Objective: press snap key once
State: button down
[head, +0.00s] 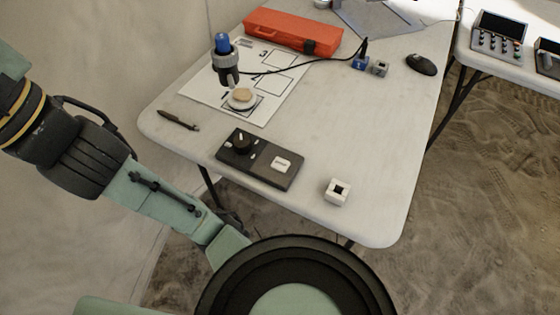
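A dark control box (247,168) lies near the front of the table. It has a black round knob (241,143) on its left part and a white snap key (282,163) on its right part. The key carries small dark lettering, too small to read. Nothing touches the key. My arm spans the left and bottom of the head view, short of the table top. I cannot make out my gripper in this view.
A small white block (338,191) with a dark square opening is right of the box. A pen (178,120) lies left. A blue-topped camera (225,60) stands over a tan piece (242,96) on a marked sheet (205,92). An orange case (293,32) lies behind.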

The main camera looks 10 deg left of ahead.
aim_at(279, 163)
jog(key=k, duration=0.65)
jog(key=z, duration=1.7)
jog(key=k+j, duration=0.1)
jog(key=j, duration=0.25)
jog(key=k+j, duration=0.15)
jog(key=j, duration=0.15)
jog(key=k+j, duration=0.1)
jog(key=j, duration=0.25)
jog(key=k+j, duration=0.15)
jog(key=j, duration=0.15)
